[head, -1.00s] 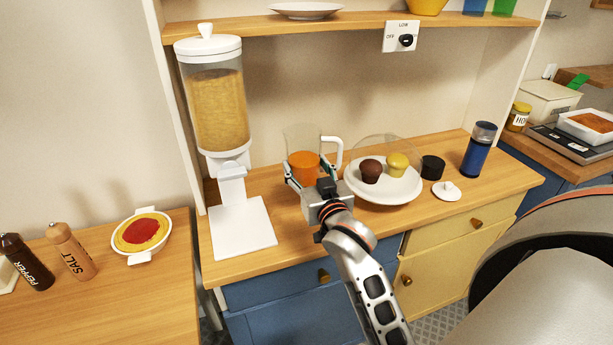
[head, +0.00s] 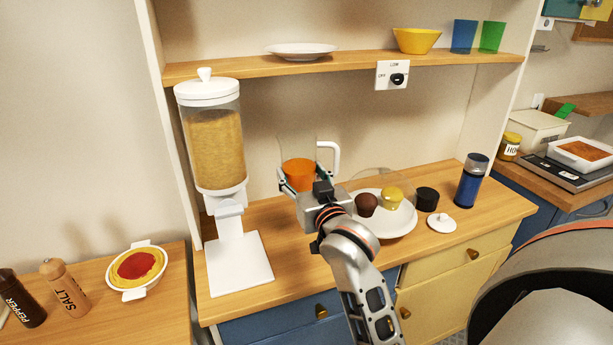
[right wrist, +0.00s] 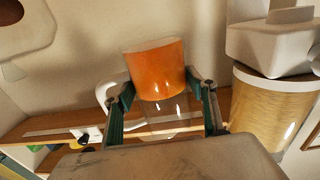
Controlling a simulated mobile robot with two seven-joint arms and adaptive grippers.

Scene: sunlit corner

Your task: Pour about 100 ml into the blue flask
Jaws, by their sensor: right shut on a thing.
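A clear jug with a white handle holds orange liquid (head: 299,174) in its lower part; the jug also shows in the right wrist view (right wrist: 160,72). My right gripper (head: 299,190) is shut on the jug from the front and holds it upright, seemingly above the counter. The blue flask (head: 468,188) stands upright at the right end of the counter, to the right of the jug and apart from it. Its top is grey, and I cannot see into its mouth. My left gripper is not in view.
A plate (head: 398,228) with a brown and a yellow muffin under a clear dome stands between jug and flask. A black cup-like piece (head: 427,199) and a small white lid (head: 441,224) lie near the flask. A dispenser (head: 240,265) stands left; a shelf (head: 350,62) runs above.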

